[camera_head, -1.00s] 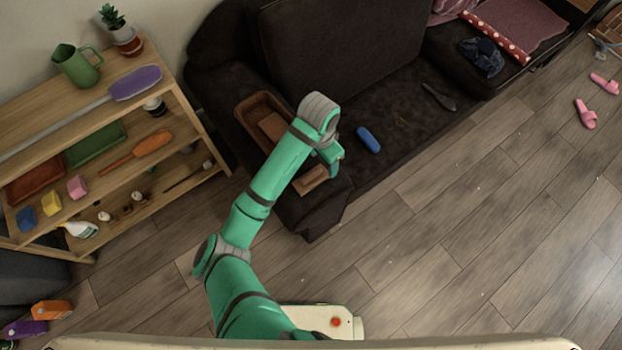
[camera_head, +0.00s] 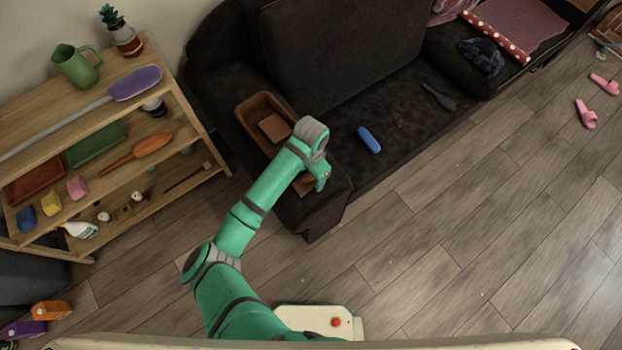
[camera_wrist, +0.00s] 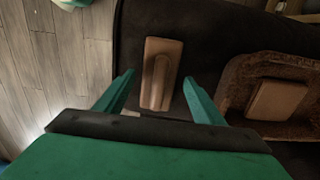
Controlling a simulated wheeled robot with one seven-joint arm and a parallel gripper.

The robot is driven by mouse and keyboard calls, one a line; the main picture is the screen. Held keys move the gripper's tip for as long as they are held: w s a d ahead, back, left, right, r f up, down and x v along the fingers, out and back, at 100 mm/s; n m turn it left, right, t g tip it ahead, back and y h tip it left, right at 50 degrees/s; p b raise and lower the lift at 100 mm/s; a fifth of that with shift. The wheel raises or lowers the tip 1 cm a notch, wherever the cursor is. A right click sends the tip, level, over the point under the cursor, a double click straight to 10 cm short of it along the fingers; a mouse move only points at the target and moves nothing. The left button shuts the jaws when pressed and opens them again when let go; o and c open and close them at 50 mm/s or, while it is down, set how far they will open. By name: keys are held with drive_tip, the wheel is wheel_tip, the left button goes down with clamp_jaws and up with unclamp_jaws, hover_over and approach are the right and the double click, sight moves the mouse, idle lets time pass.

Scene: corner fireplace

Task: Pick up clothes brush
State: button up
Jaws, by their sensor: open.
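The clothes brush appears to be the brown wooden piece with a raised grip (camera_wrist: 161,72) lying on the dark sofa arm (camera_wrist: 208,30). In the wrist view it lies between and a little beyond my open fingers (camera_wrist: 158,78), its long side running roughly along them. The fingers are apart from each other and hold nothing; I cannot tell how high they are above it. In the head view my gripper (camera_head: 322,181) is over the sofa arm, and the brush (camera_head: 302,187) is mostly hidden by my arm, with only a brown part showing.
A brown tray (camera_head: 243,112) holding a brown block (camera_head: 274,127) sits close beside the brush; its rim (camera_wrist: 228,98) is right of my fingers in the wrist view. A blue oblong item (camera_head: 369,140) lies on the seat. A shelf (camera_head: 190,108) with several items stands left. Floor at right is mostly clear.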

drive_tip(key=shift+f, duration=0.65)
drive_tip(key=shift+d, duration=0.15)
drive_tip(key=c, duration=1.2)
drive_tip(key=shift+r, duration=0.1)
drive_tip(key=shift+r, duration=0.55)
drive_tip(key=s+r, duration=0.4)
drive_tip(key=s+d+r, duration=0.1)
drive_tip(key=s+r, duration=0.3)
drive_tip(key=s, duration=0.1)
drive_tip(key=s+r, duration=0.3)
drive_tip(key=s, duration=0.2)
drive_tip(key=shift+d+r, duration=0.15)
drive_tip(key=shift+r, duration=0.25)
